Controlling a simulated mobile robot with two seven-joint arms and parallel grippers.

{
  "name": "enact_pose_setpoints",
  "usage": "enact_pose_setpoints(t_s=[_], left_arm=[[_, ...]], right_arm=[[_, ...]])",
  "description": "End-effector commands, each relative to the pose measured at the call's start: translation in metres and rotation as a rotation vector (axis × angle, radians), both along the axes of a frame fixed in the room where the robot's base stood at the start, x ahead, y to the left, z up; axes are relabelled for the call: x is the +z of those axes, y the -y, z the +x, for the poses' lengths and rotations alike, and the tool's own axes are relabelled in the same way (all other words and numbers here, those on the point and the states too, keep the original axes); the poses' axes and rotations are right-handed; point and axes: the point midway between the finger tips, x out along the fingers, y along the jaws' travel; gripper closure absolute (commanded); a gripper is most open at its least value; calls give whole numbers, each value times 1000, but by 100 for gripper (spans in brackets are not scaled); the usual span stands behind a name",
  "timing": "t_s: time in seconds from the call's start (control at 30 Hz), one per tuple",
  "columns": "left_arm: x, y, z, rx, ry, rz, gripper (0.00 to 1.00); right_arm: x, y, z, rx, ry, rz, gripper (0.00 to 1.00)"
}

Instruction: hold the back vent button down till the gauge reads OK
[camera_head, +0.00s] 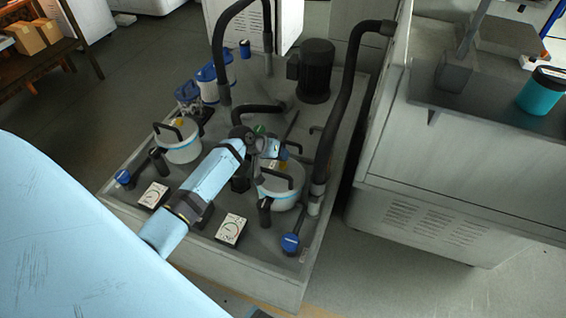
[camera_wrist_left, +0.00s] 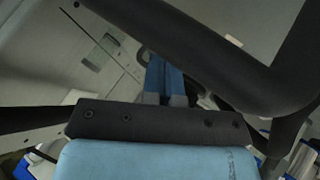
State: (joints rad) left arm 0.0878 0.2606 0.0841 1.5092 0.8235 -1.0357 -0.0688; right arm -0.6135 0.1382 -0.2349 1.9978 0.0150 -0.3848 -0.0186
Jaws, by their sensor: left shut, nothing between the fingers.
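Two white canisters with black handles stand on the grey skid: the left canister (camera_head: 182,151) and the right canister (camera_head: 279,195). A small yellow spot, perhaps a vent button (camera_head: 179,122), shows on the left lid. The right lid is partly hidden by my left gripper (camera_head: 277,150), so I cannot tell which button is the back one. That gripper is shut and empty, over the right canister; contact cannot be told. Its blue fingers (camera_wrist_left: 165,82) show together in the left wrist view. Two square gauges, left (camera_head: 153,195) and right (camera_head: 231,230), have dials too small to read. My right gripper is not in view.
Black hoses (camera_head: 341,110) arch over the skid (camera_head: 262,278) close to my left gripper. A black motor (camera_head: 316,71) stands behind. Blue-knobbed valves (camera_head: 290,243) sit at the front. A grey machine cabinet (camera_head: 430,190) stands at the right.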

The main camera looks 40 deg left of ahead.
Motion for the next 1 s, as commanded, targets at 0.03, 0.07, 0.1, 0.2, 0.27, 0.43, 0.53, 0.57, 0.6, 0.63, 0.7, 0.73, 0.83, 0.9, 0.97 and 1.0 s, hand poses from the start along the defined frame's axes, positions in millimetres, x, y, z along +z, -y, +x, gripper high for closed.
enact_pose_setpoints(t_s=[0.03, 0.07, 0.1, 0.2, 0.27, 0.43, 0.53, 0.57, 0.6, 0.63, 0.7, 0.73, 0.83, 0.9, 0.97, 1.0], left_arm=[[-1, 0, 0, 0, 0, 0, 100], [-1, 0, 0, 0, 0, 0, 100], [-1, 0, 0, 1, 1, 0, 100], [-1, 0, 0, 1, 1, 0, 100], [-1, 0, 0, 1, 1, 0, 100], [-2, 0, 0, 1, 1, 0, 100], [-3, 0, 0, 1, 1, 0, 100], [-3, 0, 0, 1, 1, 0, 100], [-4, 0, 0, 1, 1, 0, 100], [-4, 0, 0, 1, 1, 0, 100], [-5, 0, 0, 1, 1, 0, 100], [-5, 0, 0, 1, 1, 0, 100], [-7, 0, 0, 1, 1, 0, 100], [-7, 0, 0, 1, 1, 0, 100], [-8, 0, 0, 1, 1, 0, 100], [-9, 0, 0, 1, 1, 0, 100]], right_arm=[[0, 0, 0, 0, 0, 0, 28], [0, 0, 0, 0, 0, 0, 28], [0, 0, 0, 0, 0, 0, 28], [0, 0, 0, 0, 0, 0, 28], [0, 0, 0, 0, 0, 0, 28], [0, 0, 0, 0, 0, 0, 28], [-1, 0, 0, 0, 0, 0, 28], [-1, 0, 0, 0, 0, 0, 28], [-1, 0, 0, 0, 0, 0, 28], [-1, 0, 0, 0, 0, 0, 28], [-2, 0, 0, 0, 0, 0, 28], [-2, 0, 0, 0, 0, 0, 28], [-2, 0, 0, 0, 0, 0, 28], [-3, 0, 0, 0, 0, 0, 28], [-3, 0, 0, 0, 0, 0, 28], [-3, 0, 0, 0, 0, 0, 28]])
